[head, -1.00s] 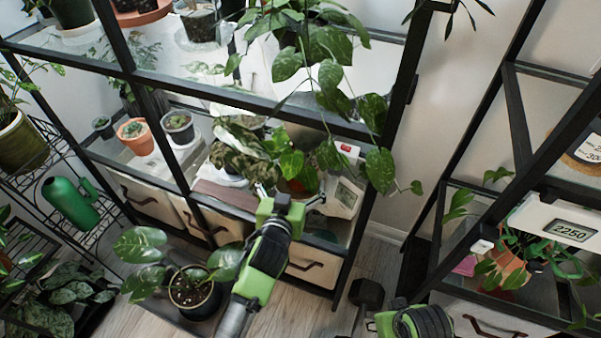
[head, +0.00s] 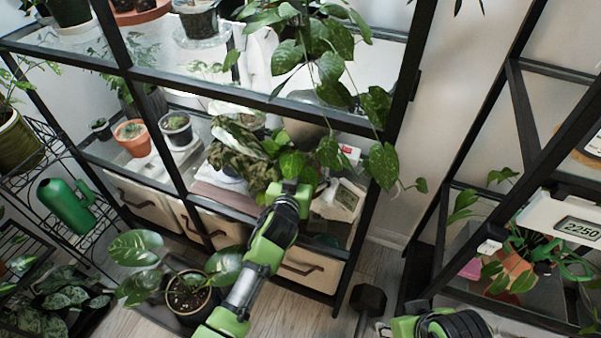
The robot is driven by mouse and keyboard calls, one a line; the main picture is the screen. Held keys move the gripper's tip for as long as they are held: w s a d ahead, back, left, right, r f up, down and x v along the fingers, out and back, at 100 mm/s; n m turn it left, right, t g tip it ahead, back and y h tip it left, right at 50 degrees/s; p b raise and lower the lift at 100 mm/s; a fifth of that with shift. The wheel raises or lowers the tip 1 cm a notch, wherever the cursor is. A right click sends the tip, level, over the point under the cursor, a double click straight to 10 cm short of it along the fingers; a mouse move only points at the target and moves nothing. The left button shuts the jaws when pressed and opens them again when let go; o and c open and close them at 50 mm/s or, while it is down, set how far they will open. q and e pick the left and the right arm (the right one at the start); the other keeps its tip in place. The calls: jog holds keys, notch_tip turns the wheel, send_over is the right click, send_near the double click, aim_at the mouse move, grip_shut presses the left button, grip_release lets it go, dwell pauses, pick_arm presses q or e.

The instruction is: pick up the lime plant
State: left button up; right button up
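The lime plant (head: 291,162), with bright yellow-green leaves, stands on the middle shelf of the black rack, among darker foliage. My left gripper (head: 292,186) is at the front of this plant, just below its leaves. Its pot is mostly hidden behind my gripper. The fingers are largely hidden by the wrist and leaves, so I cannot tell whether they are open or touch the pot. Part of my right arm shows at the bottom right, but its fingers are not visible.
A dark variegated plant (head: 240,150) crowds the left side. Trailing vines (head: 380,165) hang on the right, beside a small display device (head: 347,198). The shelf above and a black rack post limit room. A potted plant (head: 190,292) stands below left; a dumbbell (head: 368,300) is on the floor.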

pick_arm(q)
jog(key=c, duration=1.5)
jog(key=shift+r, duration=0.1)
jog(key=shift+r, duration=0.1)
